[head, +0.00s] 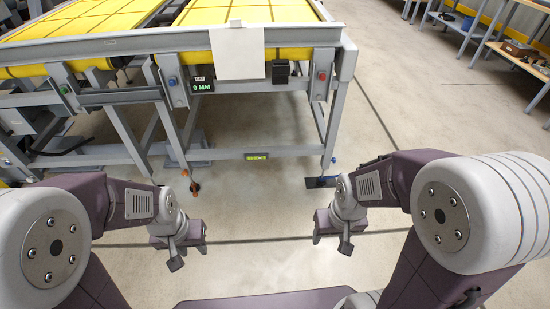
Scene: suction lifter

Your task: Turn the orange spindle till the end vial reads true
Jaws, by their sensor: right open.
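The orange spindle (195,186) is small and sits at the foot of the conveyor frame's left near leg, close to the floor. A yellow-green vial (256,156) is fixed on the low cross beam between the legs; its bubble is too small to read. My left gripper (175,263) is below and left of the spindle in the picture, apart from it. Its jaws are too small to judge. My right gripper (345,247) is open and empty, well right of the spindle. Neither gripper touches the frame.
The grey conveyor frame (120,97) with yellow belts (258,12) fills the back. A display (203,86) reads 0 MM beside a white sheet (237,52). A blue foot (330,168) stands at the right leg. Shelves (465,28) stand far right. Floor between is clear.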

